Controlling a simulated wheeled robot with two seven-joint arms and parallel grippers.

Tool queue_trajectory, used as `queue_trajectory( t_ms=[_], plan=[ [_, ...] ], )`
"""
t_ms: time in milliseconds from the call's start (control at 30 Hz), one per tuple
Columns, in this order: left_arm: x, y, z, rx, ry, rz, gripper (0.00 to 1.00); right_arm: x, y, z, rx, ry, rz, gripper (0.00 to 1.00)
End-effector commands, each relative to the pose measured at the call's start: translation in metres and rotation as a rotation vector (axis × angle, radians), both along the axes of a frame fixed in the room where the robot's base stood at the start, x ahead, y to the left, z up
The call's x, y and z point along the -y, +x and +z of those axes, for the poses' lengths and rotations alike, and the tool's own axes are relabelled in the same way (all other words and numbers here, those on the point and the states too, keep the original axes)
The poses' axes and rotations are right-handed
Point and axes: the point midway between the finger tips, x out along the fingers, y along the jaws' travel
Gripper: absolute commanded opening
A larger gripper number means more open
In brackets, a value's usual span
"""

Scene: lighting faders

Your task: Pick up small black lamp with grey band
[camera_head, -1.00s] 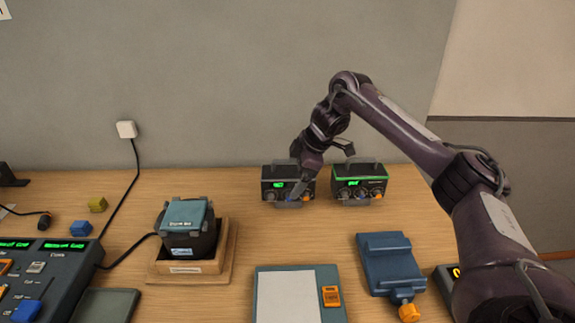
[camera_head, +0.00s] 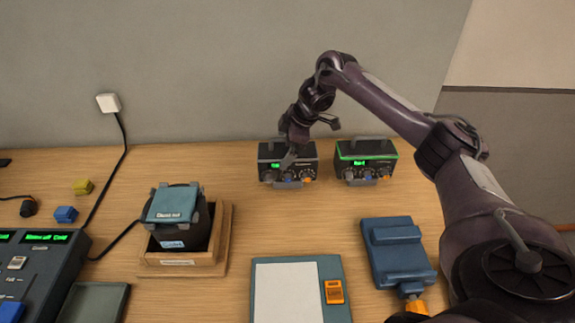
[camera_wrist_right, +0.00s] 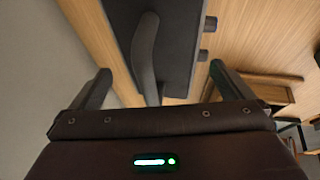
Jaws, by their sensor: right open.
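The small black lamp with a plain dark grey top band (camera_head: 270,150) stands at the back of the table. It has a green display and knobs on its front. My right gripper (camera_head: 291,157) is over it and hides part of its top and front. In the right wrist view the lamp's dark body (camera_wrist_right: 178,35) and curved handle (camera_wrist_right: 147,50) lie ahead. My open right gripper (camera_wrist_right: 160,80) has one finger on each side of the handle line, with a gap to both fingers. Contact cannot be told. My left gripper is not in view.
A similar black lamp with a green band (camera_head: 366,150) stands close to the right. A wooden tray (camera_head: 222,240) holds a dark block with a teal top. A blue device (camera_head: 395,250), a pad (camera_head: 300,290) and a console (camera_head: 40,265) stand nearer the front.

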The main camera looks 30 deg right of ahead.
Motion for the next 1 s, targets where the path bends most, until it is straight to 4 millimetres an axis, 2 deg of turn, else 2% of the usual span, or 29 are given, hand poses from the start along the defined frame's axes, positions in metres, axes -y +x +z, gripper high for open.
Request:
queue_trajectory(
  t_ms=[133,333,733,767,1000],
  plan=[
    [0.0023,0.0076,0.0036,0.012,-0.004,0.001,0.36,-0.0017,0.0031,-0.0078,0.001,0.000,0.000,1.00],
    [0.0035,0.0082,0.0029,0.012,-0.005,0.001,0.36,-0.0018,0.0033,-0.0084,0.001,-0.001,0.001,0.99],
    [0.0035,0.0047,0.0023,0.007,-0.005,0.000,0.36,-0.0017,0.0032,-0.0080,0.002,-0.001,-0.001,0.46],
    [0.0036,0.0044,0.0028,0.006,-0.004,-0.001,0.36,-0.0020,0.0057,-0.0032,0.011,0.002,-0.001,0.44],
    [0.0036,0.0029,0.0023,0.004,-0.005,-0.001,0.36,-0.0019,0.0057,-0.0027,0.011,0.002,-0.001,0.44]
  ],
)
